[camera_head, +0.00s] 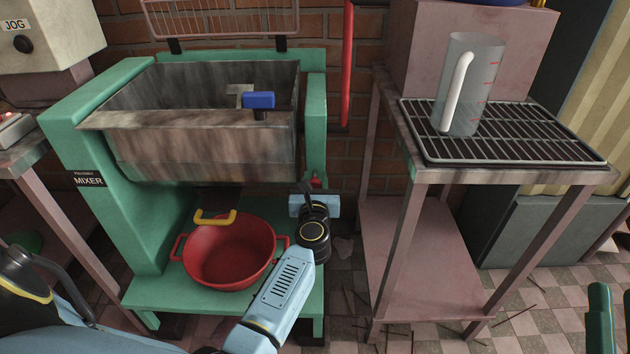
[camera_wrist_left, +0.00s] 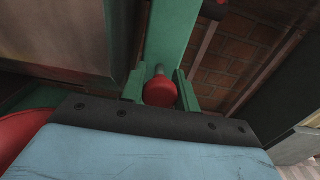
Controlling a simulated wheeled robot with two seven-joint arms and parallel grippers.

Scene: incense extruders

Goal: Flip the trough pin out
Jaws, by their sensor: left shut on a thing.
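The trough pin (camera_wrist_left: 160,92) shows as a red round knob on a short metal shaft at the mixer's green right post. In the head view only a bit of red (camera_head: 316,183) shows there, above my gripper. My left gripper (camera_head: 313,190) is at this knob and shut on it; its fingers are largely hidden by the wrist. In the left wrist view the knob sits between two green pieces just beyond my gripper's dark edge. The metal trough (camera_head: 200,145) sits upright in the green mixer frame (camera_head: 95,130).
A red two-handled basin (camera_head: 215,276) stands on the mixer's green base below the trough. A blue-handled tool (camera_head: 258,100) is at the trough's rim. To the right, a pink stand (camera_head: 395,175) carries a wire rack (camera_head: 535,145) and a clear measuring jug (camera_head: 483,98).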

